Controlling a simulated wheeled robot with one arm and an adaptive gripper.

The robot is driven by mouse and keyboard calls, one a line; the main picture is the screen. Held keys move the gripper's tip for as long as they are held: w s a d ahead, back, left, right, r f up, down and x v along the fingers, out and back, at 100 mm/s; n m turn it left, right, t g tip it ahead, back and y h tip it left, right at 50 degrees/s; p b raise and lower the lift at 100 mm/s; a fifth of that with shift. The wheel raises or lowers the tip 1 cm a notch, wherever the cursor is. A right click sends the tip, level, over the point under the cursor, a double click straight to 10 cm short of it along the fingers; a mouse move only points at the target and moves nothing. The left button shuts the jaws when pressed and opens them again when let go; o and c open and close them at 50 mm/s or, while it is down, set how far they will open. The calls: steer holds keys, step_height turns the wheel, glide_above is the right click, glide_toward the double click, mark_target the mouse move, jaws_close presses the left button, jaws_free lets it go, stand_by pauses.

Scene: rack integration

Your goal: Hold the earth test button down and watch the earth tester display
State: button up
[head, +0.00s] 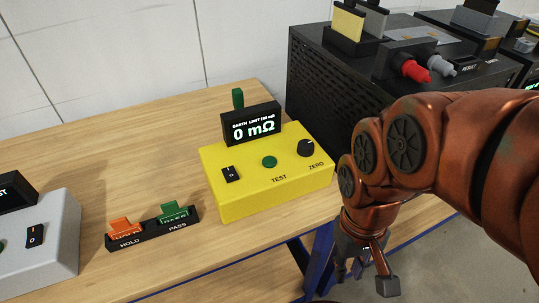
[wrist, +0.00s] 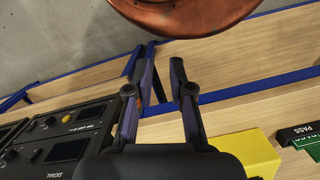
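The yellow earth tester (head: 232,203) stands on the wooden bench in the head view. Its raised display (head: 252,126) reads "EARTH LIMIT", with small blurred digits, and "0 mΩ". The round green test button (head: 270,162) sits on its top, above the word TEST. A black rocker switch (head: 231,174) is to its left and a black ZERO knob (head: 306,147) to its right. My gripper (head: 364,281) hangs right of the tester, past the bench edge, apart from the button. In the wrist view my gripper (wrist: 162,57) is open and empty; a yellow corner of the tester (wrist: 254,151) shows.
Orange HOLD (head: 125,228) and green PASS (head: 174,212) tags stand in a black holder left of the tester. A grey unit (head: 50,255) is at far left. A black perforated cabinet (head: 335,92) with red and grey plugs stands behind right. Bare bench lies behind the tags.

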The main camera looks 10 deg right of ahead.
jaws_close()
stand_by(1.1)
